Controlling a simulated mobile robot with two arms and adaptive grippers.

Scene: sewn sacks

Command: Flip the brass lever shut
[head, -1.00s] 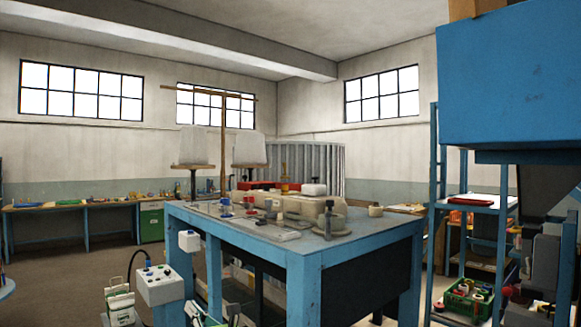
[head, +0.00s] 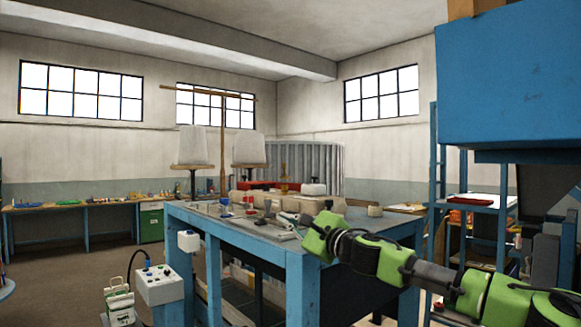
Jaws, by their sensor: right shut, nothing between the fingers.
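My right arm reaches in from the lower right over the blue workbench (head: 250,235). Its gripper (head: 284,216) is small and dark at the far end of the arm, over the bench top among the things there. It is shut and empty. A small brass-coloured piece (head: 284,187) shows at the back of the bench, behind the pale sewn sack (head: 312,204). It is too small to tell for sure whether it is the lever or how it stands. The gripper appears nearer to me than this piece. My left gripper is not in view.
A wooden post with a crossbar (head: 223,130) and two white spools stands behind the bench. A grey control box (head: 160,285) is at the bench's left front. A big blue hopper (head: 508,85) hangs at the upper right.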

